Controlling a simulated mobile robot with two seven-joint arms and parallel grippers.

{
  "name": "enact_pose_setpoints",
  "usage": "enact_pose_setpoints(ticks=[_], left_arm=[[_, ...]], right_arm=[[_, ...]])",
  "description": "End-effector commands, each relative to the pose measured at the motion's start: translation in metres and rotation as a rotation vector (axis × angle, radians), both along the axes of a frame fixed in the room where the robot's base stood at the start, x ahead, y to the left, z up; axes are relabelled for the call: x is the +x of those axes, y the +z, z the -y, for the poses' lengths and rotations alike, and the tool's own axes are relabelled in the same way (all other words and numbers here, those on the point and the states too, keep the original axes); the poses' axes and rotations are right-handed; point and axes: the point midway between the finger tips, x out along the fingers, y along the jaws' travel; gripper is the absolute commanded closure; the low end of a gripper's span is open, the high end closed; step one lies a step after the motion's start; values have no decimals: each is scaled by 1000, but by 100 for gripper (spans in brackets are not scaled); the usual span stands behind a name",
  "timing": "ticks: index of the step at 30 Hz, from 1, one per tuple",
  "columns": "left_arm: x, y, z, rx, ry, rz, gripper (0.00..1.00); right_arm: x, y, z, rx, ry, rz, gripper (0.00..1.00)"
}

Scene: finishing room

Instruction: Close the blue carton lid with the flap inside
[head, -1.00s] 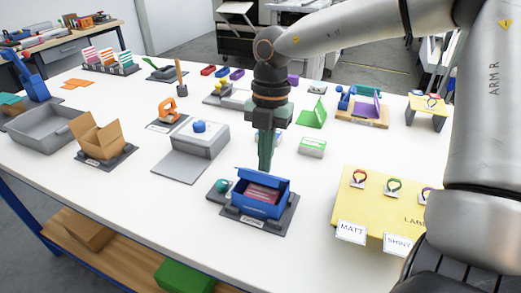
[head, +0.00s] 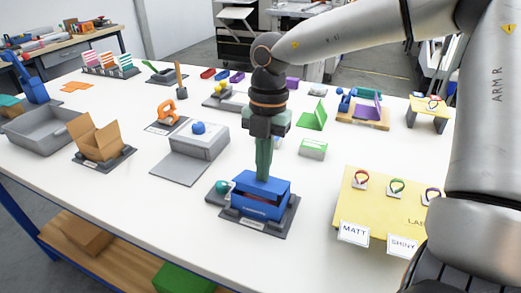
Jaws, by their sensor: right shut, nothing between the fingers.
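The blue carton (head: 258,213) sits on a dark grey base plate at the front middle of the table. Its blue lid (head: 277,189) is hinged at the back and tilts forward over the opening, partly closed. A dark gap with reddish contents shows under the lid's front edge. The flap cannot be made out clearly. My right gripper (head: 263,176) points straight down, shut and empty, with its fingertips at the lid's upper side; they appear to touch it. My left gripper is not in view.
A teal knob (head: 222,187) stands beside the carton. A grey box (head: 200,138) and an open brown carton (head: 99,145) are to the left. A yellow board (head: 390,205) with rings and label cards is to the right. White table is clear in front of the carton.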

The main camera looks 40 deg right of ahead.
Motion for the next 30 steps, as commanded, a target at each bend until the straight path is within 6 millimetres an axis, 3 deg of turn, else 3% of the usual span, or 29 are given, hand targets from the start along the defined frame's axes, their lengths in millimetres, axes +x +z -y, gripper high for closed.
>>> enact_pose_setpoints(ticks=[14,30], left_arm=[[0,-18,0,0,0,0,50],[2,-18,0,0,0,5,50]], right_arm=[[-3,-14,-6,0,0,-1,100],[-3,-14,-7,0,0,0,100]])
